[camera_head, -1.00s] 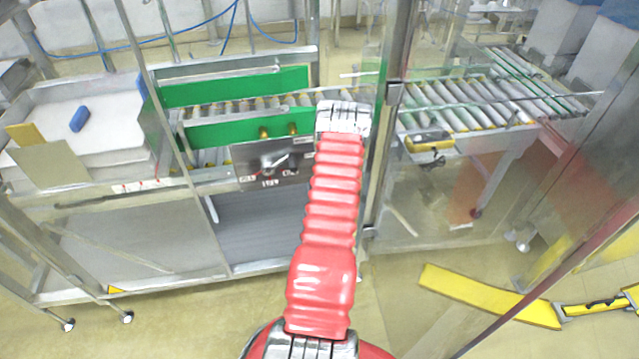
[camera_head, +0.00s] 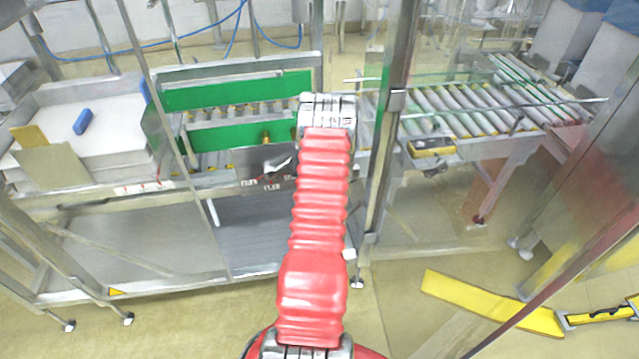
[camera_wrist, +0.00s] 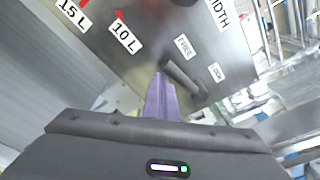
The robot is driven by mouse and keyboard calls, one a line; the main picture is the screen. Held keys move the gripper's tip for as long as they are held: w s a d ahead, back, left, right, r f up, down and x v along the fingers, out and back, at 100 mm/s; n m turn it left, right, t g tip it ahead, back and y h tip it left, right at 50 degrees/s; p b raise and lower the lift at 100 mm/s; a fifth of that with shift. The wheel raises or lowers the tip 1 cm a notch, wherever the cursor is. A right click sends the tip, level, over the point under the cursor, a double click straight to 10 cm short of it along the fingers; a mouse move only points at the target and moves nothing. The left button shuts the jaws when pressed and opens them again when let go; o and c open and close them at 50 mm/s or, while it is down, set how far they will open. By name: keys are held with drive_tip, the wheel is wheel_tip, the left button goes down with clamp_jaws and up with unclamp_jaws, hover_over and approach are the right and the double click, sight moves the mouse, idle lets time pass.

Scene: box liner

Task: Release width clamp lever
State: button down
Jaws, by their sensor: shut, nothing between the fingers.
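The width clamp lever (camera_wrist: 185,80) is a short dark bar on the metal panel in the wrist view. It lies slanted below a FREE label (camera_wrist: 184,47) and a LOCK label (camera_wrist: 217,72); part of a WIDTH label shows above. My gripper (camera_wrist: 160,78) shows as purple fingers, shut and empty, with their tips close to the lever's upper-left end. I cannot tell whether they touch. In the head view the panel (camera_head: 262,168) is partly covered by my arm, which hides the gripper and the width lever.
Labels 15 L (camera_wrist: 72,12) and 10 L (camera_wrist: 125,38) with red marks are on the panel's left. In the head view, green guide rails (camera_head: 235,90) stand along rollers above the panel. A metal frame post (camera_head: 385,150) stands just right of my arm.

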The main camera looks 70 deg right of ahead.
drive_tip(key=shift+w+r, duration=0.2)
drive_tip(key=shift+r, duration=0.05)
drive_tip(key=shift+f, duration=0.1)
idle(0.3)
drive_tip(key=shift+f, duration=2.05)
drive_tip(key=s+v, duration=0.1)
drive_tip(key=v, duration=0.8)
drive_tip(key=shift+s+d+r, duration=0.15)
drive_tip(key=shift+s, duration=0.15)
